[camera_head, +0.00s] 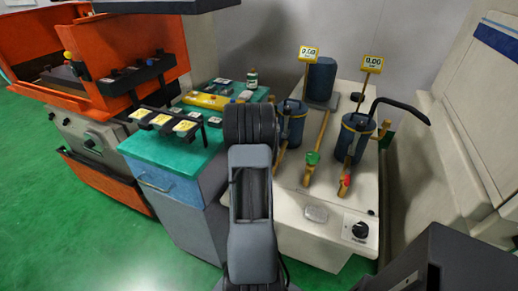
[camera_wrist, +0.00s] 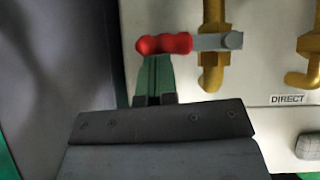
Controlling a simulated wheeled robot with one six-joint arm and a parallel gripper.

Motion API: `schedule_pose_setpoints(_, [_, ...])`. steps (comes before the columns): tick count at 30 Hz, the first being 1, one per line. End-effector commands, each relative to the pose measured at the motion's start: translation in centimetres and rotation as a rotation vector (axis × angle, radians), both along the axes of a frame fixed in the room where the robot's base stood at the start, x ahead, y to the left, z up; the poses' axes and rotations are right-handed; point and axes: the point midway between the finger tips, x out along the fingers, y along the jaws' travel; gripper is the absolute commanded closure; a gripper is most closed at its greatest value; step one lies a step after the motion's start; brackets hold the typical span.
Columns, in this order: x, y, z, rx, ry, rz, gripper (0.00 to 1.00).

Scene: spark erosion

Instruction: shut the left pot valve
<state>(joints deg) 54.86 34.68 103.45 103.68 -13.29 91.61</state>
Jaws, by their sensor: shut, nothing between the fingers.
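The left pot (camera_head: 291,128) is a dark blue cylinder with a brass rim, standing on the cream bench just right of my arm. In the wrist view, a valve lever has a red grip (camera_wrist: 165,44) and a grey flat bar (camera_wrist: 215,42). The lever lies crosswise to its upright-looking brass pipe (camera_wrist: 211,75), with the grip to the left. My gripper (camera_wrist: 155,62) is shut and empty, its green fingertips right at the red grip's near side. I cannot tell whether they touch it. In the head view my arm hides the fingers and this lever.
The right pot (camera_head: 352,145) has a red-handled valve (camera_head: 345,182). A green-handled valve (camera_head: 313,157) sits between the pots. A second brass pipe (camera_wrist: 312,48) is near a DIRECT label (camera_wrist: 288,99). A teal-topped cabinet (camera_head: 165,147) stands left of my arm.

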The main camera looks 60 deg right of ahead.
Motion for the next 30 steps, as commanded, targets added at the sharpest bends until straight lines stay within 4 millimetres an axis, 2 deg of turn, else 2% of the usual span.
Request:
schedule_pose_setpoints(5, [-0.3,1.7,0.0,-0.003,-0.002,0.001,1.00])
schedule_pose_setpoints(8, [-0.6,3.5,0.3,-0.004,-0.002,-0.002,1.00])
schedule_pose_setpoints(10, [-0.8,4.5,2.2,-0.005,-0.002,-0.004,1.00])
schedule_pose_setpoints(18, [-1.3,7.8,6.0,-0.003,-0.001,-0.001,1.00])
schedule_pose_setpoints(24, [-1.6,9.3,7.7,-0.003,-0.001,-0.003,1.00])
schedule_pose_setpoints(30, [-1.7,10.0,8.3,-0.001,0.001,-0.003,1.00])
